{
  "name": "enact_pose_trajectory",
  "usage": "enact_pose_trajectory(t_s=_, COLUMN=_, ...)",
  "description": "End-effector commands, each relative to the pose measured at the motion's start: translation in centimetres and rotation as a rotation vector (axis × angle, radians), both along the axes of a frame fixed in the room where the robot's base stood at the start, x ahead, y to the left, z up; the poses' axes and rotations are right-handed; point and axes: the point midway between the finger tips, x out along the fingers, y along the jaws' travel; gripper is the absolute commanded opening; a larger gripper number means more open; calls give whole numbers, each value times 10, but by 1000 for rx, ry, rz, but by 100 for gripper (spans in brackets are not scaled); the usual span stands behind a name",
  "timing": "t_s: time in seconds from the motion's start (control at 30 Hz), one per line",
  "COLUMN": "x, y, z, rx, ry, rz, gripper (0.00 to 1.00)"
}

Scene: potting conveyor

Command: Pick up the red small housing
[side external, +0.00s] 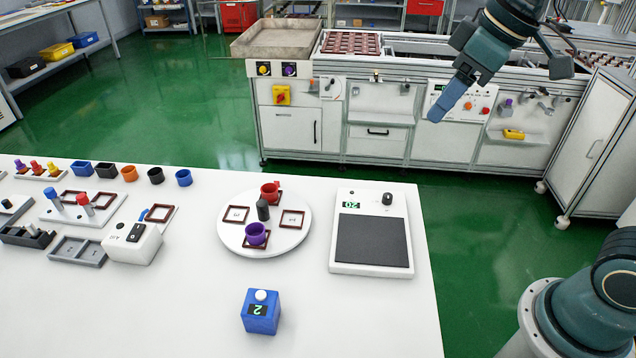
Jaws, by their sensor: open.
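A small red cup-shaped housing (269,192) stands at the back of the round white turntable (288,245), on a dark red square frame. A purple housing (256,234) stands on another frame at the front of the turntable. A dark grey post (263,210) rises between the two. My gripper (437,114) is at the upper right, high above and well away from the turntable, pointing down to the left. It is open with nothing seen in it; from this side the fingers overlap.
A white scale (372,275) with a dark plate stands right of the turntable. A blue box (261,317) with a display is in front. Several cups, fixtures and a white device (133,243) fill the table's left. A conveyor bench (345,115) stands behind.

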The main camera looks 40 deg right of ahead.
Motion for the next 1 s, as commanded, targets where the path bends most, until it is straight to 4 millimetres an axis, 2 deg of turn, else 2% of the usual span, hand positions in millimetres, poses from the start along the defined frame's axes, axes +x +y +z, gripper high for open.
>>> enact_pose_trajectory(t_s=0.03, x=13, y=4, z=0, rx=-4, ry=9, rz=31, gripper=60)
enact_pose_trajectory(t_s=0.27, x=66, y=21, z=-2, rx=-19, ry=33, rz=169, gripper=60)
enact_pose_trajectory(t_s=0.57, x=132, y=44, z=-21, rx=-33, ry=62, rz=351, gripper=60)
enact_pose_trajectory(t_s=0.77, x=174, y=61, z=-44, rx=-39, ry=78, rz=473, gripper=60)
enact_pose_trajectory(t_s=1.0, x=219, y=81, z=-81, rx=-45, ry=95, rz=619, gripper=60)
